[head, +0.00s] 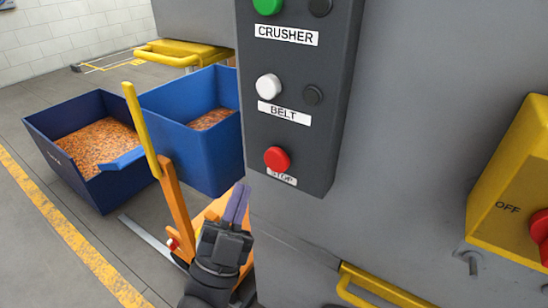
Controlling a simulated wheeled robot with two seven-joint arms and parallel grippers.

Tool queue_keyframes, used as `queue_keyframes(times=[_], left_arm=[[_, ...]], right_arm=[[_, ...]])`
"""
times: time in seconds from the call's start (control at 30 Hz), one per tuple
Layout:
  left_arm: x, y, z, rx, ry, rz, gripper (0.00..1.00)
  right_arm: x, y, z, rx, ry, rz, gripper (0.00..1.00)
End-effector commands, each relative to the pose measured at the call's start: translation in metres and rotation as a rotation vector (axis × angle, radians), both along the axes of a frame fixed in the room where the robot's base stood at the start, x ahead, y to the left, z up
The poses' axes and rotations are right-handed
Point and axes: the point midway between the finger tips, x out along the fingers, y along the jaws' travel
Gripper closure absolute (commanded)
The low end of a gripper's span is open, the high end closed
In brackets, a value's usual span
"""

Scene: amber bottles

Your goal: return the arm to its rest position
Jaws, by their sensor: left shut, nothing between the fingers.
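My left gripper (239,198) is at the bottom centre of the head view, pointing up, with its fingers together and nothing between them. It is just below and left of the dark control panel (330,165). It looks apart from the red stop button (277,159), though depth is hard to judge. My right gripper is out of view.
The panel carries a white belt button (268,87) and a green button (267,4). A yellow switch box (507,190) is at the right, a yellow handle (385,290) below. A navy bin (60,165), a blue bin (195,145) and an orange frame (172,200) stand left.

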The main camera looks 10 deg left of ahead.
Motion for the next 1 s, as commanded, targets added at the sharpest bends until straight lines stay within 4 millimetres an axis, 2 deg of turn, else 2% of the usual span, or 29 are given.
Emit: queue_keyframes(times=[0.57,0.63,0.67,0.73,0.77,0.8,0.83,0.87,0.9,0.93,0.97,1.0], left_arm=[[0.001,0.0,-0.001,0.0,0.004,-0.001,1.0],[0.006,0.0,-0.012,0.0,0.064,-0.006,1.0],[0.01,-0.001,-0.024,0.001,0.123,-0.009,1.0],[0.02,0.0,-0.072,-0.004,0.345,-0.022,1.0],[0.02,0.001,-0.101,-0.008,0.466,-0.026,1.0],[0.015,0.003,-0.142,-0.017,0.64,-0.029,1.0],[0.007,0.006,-0.174,-0.025,0.769,-0.026,1.0],[-0.005,0.009,-0.204,-0.035,0.894,-0.019,1.0],[-0.025,0.014,-0.242,-0.047,1.057,-0.008,1.0],[-0.044,0.019,-0.269,-0.056,1.175,0.005,1.0],[-0.066,0.023,-0.293,-0.066,1.289,0.021,1.0],[-0.097,0.03,-0.322,-0.079,1.437,0.046,1.0]], right_arm=[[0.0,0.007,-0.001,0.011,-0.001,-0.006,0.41],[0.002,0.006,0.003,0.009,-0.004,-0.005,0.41],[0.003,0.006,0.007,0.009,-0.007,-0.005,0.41],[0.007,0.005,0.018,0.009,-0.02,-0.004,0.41],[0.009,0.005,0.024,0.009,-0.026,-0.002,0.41],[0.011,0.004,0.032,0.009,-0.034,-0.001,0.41],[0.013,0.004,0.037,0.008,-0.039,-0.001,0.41],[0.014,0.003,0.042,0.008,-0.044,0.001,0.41],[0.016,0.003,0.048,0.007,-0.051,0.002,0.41],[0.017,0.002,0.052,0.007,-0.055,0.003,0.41],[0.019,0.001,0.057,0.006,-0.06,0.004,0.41],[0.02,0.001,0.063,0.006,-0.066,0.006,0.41]])
